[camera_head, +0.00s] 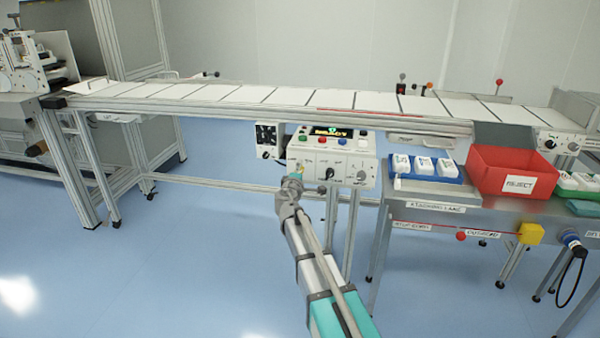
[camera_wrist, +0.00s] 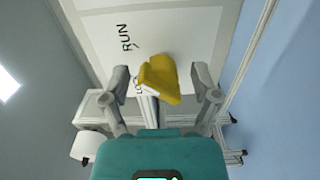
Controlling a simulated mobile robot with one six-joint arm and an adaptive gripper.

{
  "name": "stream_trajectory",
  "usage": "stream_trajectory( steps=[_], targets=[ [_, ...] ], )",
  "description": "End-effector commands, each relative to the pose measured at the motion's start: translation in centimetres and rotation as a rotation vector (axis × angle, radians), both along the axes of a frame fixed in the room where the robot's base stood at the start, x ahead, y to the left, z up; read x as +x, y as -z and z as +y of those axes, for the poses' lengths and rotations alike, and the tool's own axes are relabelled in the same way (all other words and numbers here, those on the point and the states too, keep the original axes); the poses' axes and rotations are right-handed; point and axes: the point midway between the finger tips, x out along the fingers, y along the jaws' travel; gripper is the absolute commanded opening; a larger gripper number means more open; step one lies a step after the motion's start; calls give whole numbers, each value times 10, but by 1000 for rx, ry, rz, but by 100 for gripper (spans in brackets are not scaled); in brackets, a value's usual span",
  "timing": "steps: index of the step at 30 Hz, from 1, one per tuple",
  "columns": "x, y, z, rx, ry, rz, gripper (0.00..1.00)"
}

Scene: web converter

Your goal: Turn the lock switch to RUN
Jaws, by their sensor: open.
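The yellow lock switch (camera_wrist: 160,78) stands out from a pale panel (camera_wrist: 185,35) in the wrist view. A black RUN label (camera_wrist: 125,38) with a short tick is above and left of it. A second label (camera_wrist: 138,88), partly hidden, is close to the switch's lower left, and the switch's pale edge lies on that side. My gripper (camera_wrist: 163,86) is open, one finger on each side of the switch, with visible gaps. In the head view my gripper (camera_head: 290,185) is at the left of the control box (camera_head: 335,168); the switch cannot be made out clearly there.
The box carries several coloured buttons, knobs and a lit display (camera_head: 331,131). A conveyor (camera_head: 280,97) runs above and behind it. To the right, a metal bench (camera_head: 440,207) holds a red REJECT bin (camera_head: 510,172) and a blue tray (camera_head: 455,177). The floor in front is clear.

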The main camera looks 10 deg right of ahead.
Motion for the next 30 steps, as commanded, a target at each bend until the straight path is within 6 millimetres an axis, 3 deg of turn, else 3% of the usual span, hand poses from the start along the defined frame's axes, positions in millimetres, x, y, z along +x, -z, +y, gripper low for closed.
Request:
stream_trajectory(
  steps=[8, 21, 30],
  targets=[
    [-23, 0, 8, 0, 0, 0, 78],
    [-87, 0, 33, 0, -1, 0, 78],
    [-109, 0, 43, 0, 0, 0, 78]
  ],
)
